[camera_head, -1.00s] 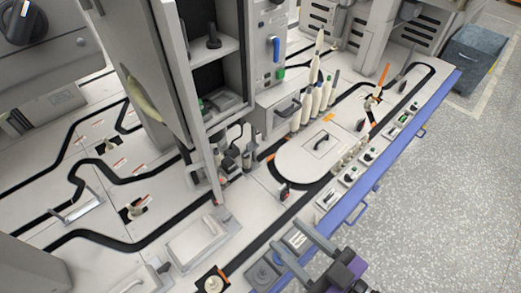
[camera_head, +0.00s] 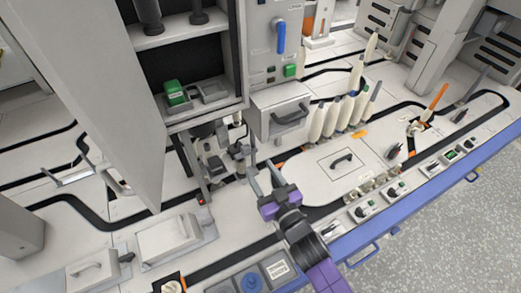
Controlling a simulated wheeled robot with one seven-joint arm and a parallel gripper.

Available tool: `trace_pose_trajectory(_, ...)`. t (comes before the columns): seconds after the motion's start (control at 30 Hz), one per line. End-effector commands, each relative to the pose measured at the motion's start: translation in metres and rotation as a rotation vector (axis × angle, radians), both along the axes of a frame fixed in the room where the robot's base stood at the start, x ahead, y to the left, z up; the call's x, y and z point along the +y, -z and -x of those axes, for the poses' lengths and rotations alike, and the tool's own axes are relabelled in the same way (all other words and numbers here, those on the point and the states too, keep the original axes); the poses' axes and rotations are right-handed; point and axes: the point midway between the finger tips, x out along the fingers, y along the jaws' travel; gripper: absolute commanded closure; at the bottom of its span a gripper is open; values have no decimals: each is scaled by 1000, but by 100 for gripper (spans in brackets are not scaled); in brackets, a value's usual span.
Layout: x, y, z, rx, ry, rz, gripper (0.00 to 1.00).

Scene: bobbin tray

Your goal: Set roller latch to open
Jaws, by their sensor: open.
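My gripper (camera_head: 265,176) is open and empty, with its two grey fingers pointing toward the back over the white machine bed. It is just right of a dark cluster of small rollers and levers (camera_head: 220,152) under the tall open cabinet. I cannot tell from this view which part is the roller latch or how it is set. A small red-tipped dark lever (camera_head: 201,196) stands at the foot of the cabinet frame, left of my gripper.
A grey drawer box (camera_head: 290,110) with a dark handle is behind my gripper. Several cream bobbins (camera_head: 335,118) stand to the right. A flat panel with a handle (camera_head: 340,163) lies right of my gripper. The tall cabinet door (camera_head: 110,110) hangs open on the left.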

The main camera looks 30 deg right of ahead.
Motion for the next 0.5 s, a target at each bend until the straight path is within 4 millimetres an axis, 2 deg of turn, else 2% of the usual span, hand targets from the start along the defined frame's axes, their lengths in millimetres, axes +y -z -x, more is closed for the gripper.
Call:
trace_pose_trajectory(0.17,1,-2,-10,-5,-1,-18,51)
trace_pose_trajectory(0.5,1,-2,-59,-6,-1,-19,51)
